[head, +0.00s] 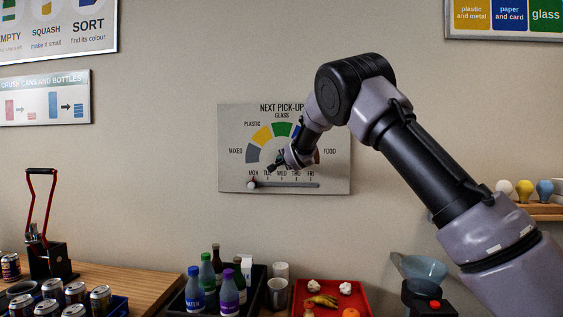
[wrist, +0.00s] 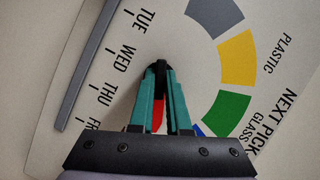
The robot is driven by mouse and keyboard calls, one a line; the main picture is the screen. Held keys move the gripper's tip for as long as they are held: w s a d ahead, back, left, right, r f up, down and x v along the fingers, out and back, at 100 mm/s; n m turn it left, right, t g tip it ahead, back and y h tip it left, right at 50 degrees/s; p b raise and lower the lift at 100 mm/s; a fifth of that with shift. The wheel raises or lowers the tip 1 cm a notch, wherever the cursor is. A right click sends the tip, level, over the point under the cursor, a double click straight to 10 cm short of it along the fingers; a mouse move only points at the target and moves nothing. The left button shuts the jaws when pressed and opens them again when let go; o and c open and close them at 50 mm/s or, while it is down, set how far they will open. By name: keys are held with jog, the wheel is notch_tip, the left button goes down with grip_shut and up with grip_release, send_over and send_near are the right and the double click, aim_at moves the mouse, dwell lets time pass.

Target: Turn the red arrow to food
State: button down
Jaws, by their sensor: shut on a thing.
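The wall dial board (head: 235,178) has coloured segments from MIXED at left to FOOD at right. Part of the reddish FOOD segment (head: 317,157) shows beside my arm in the head view. My gripper (head: 278,165) is at the dial's middle, in front of the board. In the wrist view its teal fingers are shut on the red arrow (wrist: 158,116), a strip of which shows between them. The arrow runs from the dark hub area toward my palm, past the green segment (wrist: 228,112) and the visible edge of blue. Its tip and the segment under it are hidden.
Below the dial is a day slider with a white knob (head: 251,184) at MON; its bar (wrist: 90,60) is left of my fingers in the wrist view. A black bottle tray (head: 178,303) and a red food tray (head: 363,292) stand below, clear of my gripper.

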jog(key=shift+m+t+y, duration=0.3)
jog(key=shift+m+t, duration=0.1)
jog(key=shift+m, duration=0.6)
jog(key=c, duration=0.9)
grip_release()
jog(key=v, duration=1.1)
jog(key=shift+f, duration=0.1)
jog(key=shift+d, duration=0.1)
